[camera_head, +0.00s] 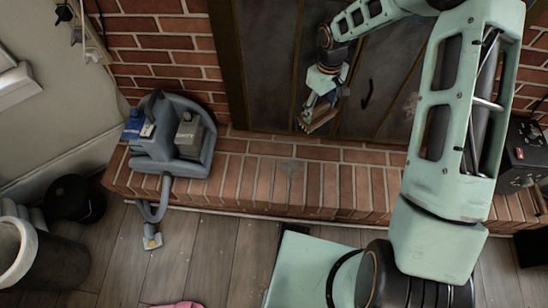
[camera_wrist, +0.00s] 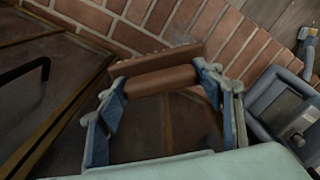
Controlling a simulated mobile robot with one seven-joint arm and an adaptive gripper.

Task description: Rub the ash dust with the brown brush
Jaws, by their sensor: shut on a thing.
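My gripper (camera_head: 321,100) is in front of the dark fireplace doors, above the brick hearth. It is shut on the brown brush (camera_head: 318,122). In the wrist view the brown brush (camera_wrist: 160,80) lies crosswise between the two blue-grey fingers. A faint grey patch that looks like the ash dust (camera_head: 290,167) is on the top of the brick hearth (camera_head: 250,180), below and left of the brush in the head view. The brush is apart from this patch.
A grey vacuum-like machine (camera_head: 165,145) stands on the left of the hearth, its hose reaching the wooden floor. A dark box (camera_head: 522,150) is at the right. A door handle (camera_head: 367,94) sticks out right of my gripper. The middle hearth top is clear.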

